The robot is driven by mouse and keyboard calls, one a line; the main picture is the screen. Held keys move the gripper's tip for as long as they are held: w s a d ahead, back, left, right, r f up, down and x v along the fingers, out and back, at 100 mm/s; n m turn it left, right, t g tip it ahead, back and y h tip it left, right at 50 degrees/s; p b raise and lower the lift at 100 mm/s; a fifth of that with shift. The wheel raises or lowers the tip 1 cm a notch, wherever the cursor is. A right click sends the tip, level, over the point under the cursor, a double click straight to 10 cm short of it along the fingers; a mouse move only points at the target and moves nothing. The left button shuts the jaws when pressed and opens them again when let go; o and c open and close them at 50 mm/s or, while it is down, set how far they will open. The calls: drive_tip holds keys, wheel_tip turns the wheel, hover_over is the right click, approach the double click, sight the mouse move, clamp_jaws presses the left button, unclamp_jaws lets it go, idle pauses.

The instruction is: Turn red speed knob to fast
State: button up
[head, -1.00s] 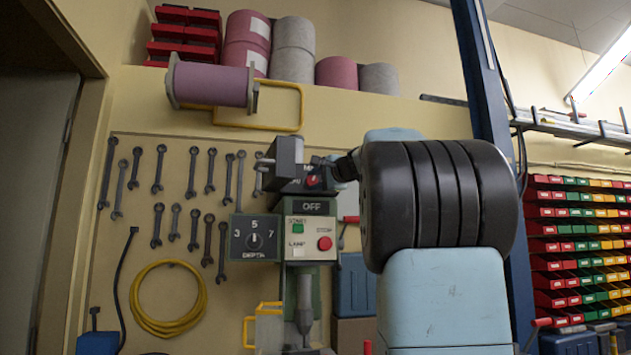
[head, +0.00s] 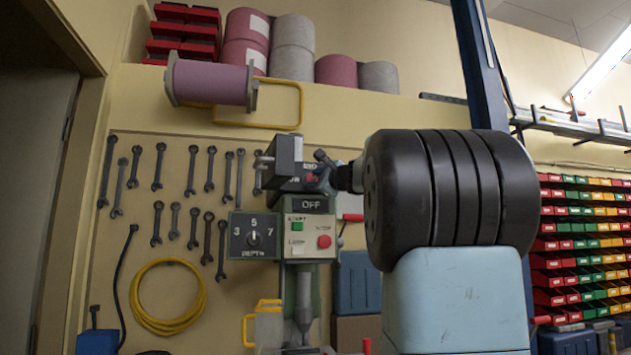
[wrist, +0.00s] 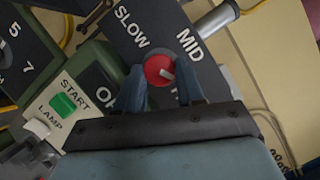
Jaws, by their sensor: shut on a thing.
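The red speed knob (wrist: 159,69) sits on a dark panel with SLOW and MID labels. A third label beyond the knob's lower side is mostly hidden by my gripper. The knob's white mark points to the lower right in the wrist view, below MID and toward that hidden label. My gripper (wrist: 160,80) is shut on the knob, with one blue-grey finger on each side. In the head view the knob (head: 311,178) is a small red spot, partly covered by my gripper (head: 322,174).
Below the speed panel are an OFF display (head: 313,205), a green START button (head: 298,227), a red stop button (head: 323,242) and a DEPTH dial (head: 254,238). A drill chuck (head: 304,305) hangs underneath. Wrenches and a yellow hose (head: 168,307) hang on the wall to the left.

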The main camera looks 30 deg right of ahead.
drive_tip(key=shift+w+f, duration=0.1)
drive_tip(key=shift+f, duration=0.25)
drive_tip(key=o, duration=0.9)
drive_tip(key=shift+o, duration=0.7)
drive_tip(key=shift+r, duration=0.2)
drive_tip(key=s+d+f, duration=0.1)
drive_tip(key=s+f, duration=0.1)
drive_tip(key=s, duration=1.1)
drive_tip(key=shift+s+f, duration=0.25)
drive_tip(key=shift+s, duration=0.05)
